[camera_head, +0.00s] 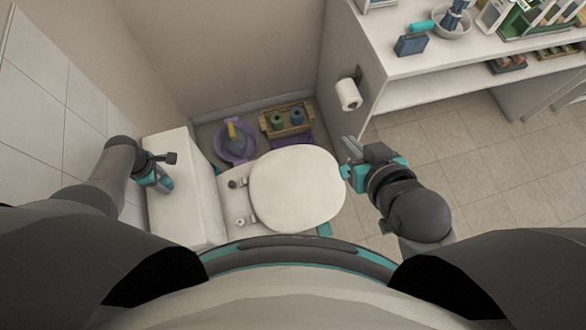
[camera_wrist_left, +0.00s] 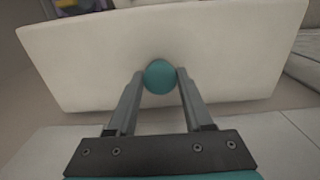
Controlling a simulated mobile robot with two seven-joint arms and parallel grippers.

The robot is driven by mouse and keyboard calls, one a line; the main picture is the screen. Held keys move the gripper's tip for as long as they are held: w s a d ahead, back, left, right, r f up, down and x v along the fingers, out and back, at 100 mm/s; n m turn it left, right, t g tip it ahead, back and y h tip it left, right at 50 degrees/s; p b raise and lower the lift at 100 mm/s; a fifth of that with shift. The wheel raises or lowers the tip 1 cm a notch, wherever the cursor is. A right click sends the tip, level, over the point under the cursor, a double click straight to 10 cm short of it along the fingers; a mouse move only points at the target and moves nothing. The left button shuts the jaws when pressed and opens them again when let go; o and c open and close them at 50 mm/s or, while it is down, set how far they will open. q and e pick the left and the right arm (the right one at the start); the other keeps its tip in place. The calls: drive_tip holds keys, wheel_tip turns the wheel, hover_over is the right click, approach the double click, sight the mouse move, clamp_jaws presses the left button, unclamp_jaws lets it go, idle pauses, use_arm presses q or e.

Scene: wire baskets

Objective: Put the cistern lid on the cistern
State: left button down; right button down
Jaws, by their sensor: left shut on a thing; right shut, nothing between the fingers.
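The white cistern lid (camera_wrist_left: 90,60) fills much of the left wrist view as a pale slab with a round teal knob (camera_wrist_left: 160,77). The fingers of my left gripper (camera_wrist_left: 160,85) are on either side of that knob, shut on it. In the head view, my left gripper (camera_head: 160,172) is over the white block at the left, where the lid (camera_head: 178,205) shows on top and the cistern (camera_head: 210,190) below. I cannot tell whether the lid rests on the cistern or hangs just above it. My right gripper (camera_head: 350,165) is shut and empty, right of the toilet seat.
The closed white toilet seat (camera_head: 295,190) lies right of the cistern. A purple basin (camera_head: 235,158) and a wooden crate (camera_head: 300,112) with bottles stand behind. A paper roll (camera_head: 348,94) hangs on the shelf unit's side (camera_head: 375,60). Tiled floor at right is clear.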

use_arm(q)
drive_tip(key=shift+w+f, duration=0.1)
drive_tip(key=shift+f, duration=0.2)
drive_tip(key=c, duration=0.6)
unclamp_jaws()
drive_tip(key=o, duration=0.4)
drive_tip(key=shift+r, duration=0.1)
drive_tip(key=shift+r+p, duration=1.3)
drive_tip(key=shift+r, duration=0.05)
drive_tip(key=shift+r+p, duration=0.4)
drive_tip(key=shift+r, duration=2.15)
drive_tip(key=shift+r, duration=0.15)
